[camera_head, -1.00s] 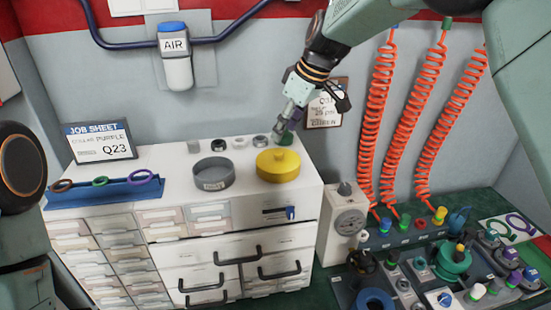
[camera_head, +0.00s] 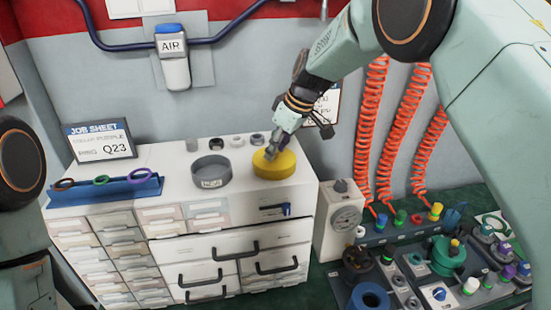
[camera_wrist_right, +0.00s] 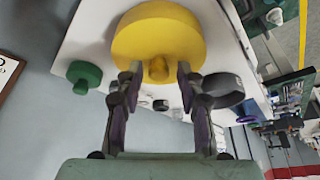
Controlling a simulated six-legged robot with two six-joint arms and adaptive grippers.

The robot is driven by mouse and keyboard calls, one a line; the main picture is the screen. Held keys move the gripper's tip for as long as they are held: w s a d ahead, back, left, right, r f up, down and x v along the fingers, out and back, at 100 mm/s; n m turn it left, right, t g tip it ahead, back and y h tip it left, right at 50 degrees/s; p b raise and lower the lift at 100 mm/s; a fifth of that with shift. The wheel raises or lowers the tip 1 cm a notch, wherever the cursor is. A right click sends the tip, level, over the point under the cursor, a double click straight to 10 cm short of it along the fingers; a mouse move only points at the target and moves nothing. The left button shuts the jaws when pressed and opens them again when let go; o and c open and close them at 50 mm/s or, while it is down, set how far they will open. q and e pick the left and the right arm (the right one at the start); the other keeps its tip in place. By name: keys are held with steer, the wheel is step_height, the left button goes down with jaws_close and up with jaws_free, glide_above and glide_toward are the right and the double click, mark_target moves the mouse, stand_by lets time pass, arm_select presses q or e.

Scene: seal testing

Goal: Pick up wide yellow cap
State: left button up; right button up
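The wide yellow cap (camera_head: 275,169) is a thick round disc lying on top of the white drawer cabinet, right of the grey ring. In the right wrist view the cap (camera_wrist_right: 158,30) shows a small knob on its face. My right gripper (camera_head: 271,155) is over the cap in the head view. In the wrist view its two fingers (camera_wrist_right: 159,72) are apart, one on each side of the knob, with visible gaps; nothing is held. My left gripper is not in view.
The grey ring (camera_head: 211,173) stands left of the cap. Several small caps line the cabinet's back edge. A green cap (camera_wrist_right: 84,76) shows in the wrist view. A blue rack (camera_head: 105,190) holds rings at the left. A gauge box (camera_head: 340,220) stands right of the cabinet.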

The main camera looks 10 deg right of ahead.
steer(key=shift+w+a+f, duration=0.2)
steer(key=shift+w, duration=0.15)
steer(key=c, duration=0.4)
steer(key=shift+s+r, duration=0.1)
steer(key=shift+s, duration=0.1)
jaws_close()
steer(key=shift+s+d+r, duration=0.1)
steer(key=shift+s, duration=0.05)
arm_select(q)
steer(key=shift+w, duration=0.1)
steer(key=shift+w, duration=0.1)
arm_select(e)
steer(key=shift+w, duration=0.2)
